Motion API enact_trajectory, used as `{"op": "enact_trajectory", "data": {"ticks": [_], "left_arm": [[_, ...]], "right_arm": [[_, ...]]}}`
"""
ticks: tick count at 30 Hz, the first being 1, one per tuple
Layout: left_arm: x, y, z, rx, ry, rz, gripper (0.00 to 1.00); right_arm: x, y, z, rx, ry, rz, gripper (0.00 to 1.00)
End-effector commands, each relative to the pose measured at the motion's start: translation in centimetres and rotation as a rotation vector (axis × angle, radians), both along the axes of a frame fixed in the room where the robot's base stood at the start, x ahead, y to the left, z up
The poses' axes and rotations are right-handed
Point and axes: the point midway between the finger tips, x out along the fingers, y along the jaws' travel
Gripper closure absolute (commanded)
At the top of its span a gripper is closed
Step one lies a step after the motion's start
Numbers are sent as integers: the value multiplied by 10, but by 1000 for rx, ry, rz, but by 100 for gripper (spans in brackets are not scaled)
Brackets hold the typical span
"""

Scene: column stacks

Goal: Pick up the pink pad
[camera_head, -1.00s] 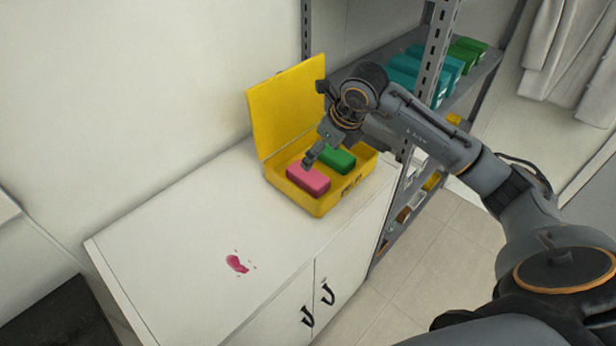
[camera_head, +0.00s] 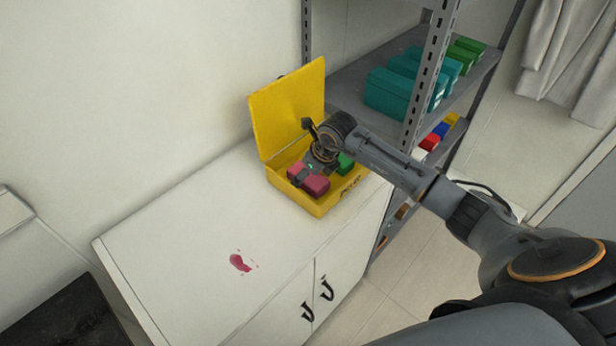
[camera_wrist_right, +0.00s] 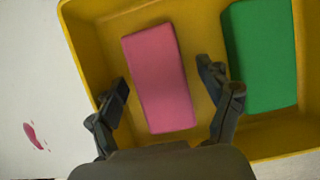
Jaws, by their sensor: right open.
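The pink pad (camera_head: 309,180) lies in the open yellow box (camera_head: 318,207) on the white cabinet, beside a green pad (camera_head: 345,163). In the right wrist view the pink pad (camera_wrist_right: 160,78) lies between the fingers of my right gripper (camera_wrist_right: 170,88), with a gap at each side. My right gripper (camera_head: 303,173) is open over the pink pad and hides part of it in the head view. The green pad (camera_wrist_right: 260,55) is right of the fingers in the right wrist view. My left gripper is out of view.
The box's raised lid (camera_head: 288,105) stands behind. A grey shelf with teal boxes (camera_head: 388,92) is to the right. A red stain (camera_head: 240,262) marks the cabinet top (camera_head: 190,240), which is otherwise clear.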

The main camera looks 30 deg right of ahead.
Motion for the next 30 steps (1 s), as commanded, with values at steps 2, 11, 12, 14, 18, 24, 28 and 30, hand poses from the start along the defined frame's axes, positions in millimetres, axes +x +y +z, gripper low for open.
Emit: {"op": "enact_trajectory", "data": {"ticks": [2, 11, 12, 14, 18, 24, 28, 30], "left_arm": [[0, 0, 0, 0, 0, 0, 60], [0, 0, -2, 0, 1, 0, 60], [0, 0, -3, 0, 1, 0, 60], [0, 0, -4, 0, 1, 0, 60], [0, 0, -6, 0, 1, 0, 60], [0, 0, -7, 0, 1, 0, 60], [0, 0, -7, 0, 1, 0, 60], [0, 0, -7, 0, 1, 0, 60]], "right_arm": [[0, 0, 0, 0, 0, 0, 21], [0, 0, -1, 0, 0, 0, 21], [0, 0, -2, 0, 0, 0, 21], [0, 0, -3, 0, 0, 0, 21], [0, 0, -4, 1, 0, -1, 21], [0, 0, -5, 1, 0, -1, 21], [0, 0, -5, 1, 0, -1, 21], [0, 0, -5, 1, 0, -1, 25]]}}
